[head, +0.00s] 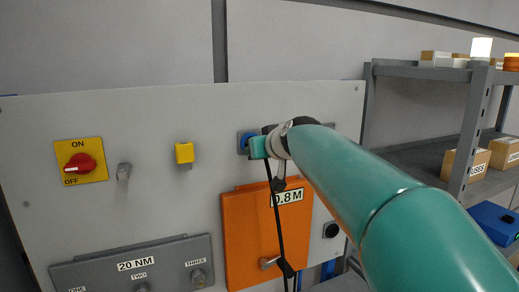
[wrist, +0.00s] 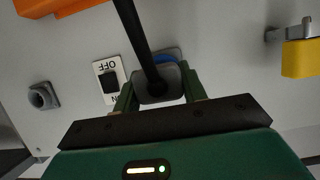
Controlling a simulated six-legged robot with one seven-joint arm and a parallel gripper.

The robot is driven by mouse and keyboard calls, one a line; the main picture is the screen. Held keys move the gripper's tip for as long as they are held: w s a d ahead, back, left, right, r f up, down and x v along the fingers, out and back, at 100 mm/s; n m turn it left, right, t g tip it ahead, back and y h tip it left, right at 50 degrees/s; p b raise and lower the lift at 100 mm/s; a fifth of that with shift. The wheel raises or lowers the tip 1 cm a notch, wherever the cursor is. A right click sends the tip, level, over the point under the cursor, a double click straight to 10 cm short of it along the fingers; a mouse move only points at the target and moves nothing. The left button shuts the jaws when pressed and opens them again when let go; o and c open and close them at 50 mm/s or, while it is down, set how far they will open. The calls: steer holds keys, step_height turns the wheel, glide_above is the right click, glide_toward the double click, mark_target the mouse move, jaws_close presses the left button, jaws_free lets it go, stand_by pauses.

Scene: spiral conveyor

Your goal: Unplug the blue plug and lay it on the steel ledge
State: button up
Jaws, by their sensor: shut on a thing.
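My gripper (head: 259,147) is at the grey wall panel, above the orange door. In the wrist view its two green fingers (wrist: 158,92) are shut on the dark body of the plug (wrist: 152,82), one finger on each side. A black cable runs from the plug and hangs down past the orange door in the head view. A blue part (wrist: 166,58) shows just behind the plug, and blue also shows beside the gripper in the head view. I cannot tell whether the plug is fully seated. I cannot make out the steel ledge for certain.
The panel (head: 120,215) carries a red and yellow rotary switch (head: 81,162), a yellow padlock (head: 184,153), the orange door (head: 245,245) and a grey 20 NM box (head: 135,262). A grey shelf rack (head: 415,70) with boxes stands right. A small OFF switch (wrist: 109,80) is beside the gripper.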

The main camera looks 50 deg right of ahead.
steer(key=shift+s, duration=0.1)
steer(key=s+a, duration=0.2)
steer(key=s, duration=0.1)
steer(key=shift+s, duration=0.1)
stand_by(0.5)
stand_by(0.6)
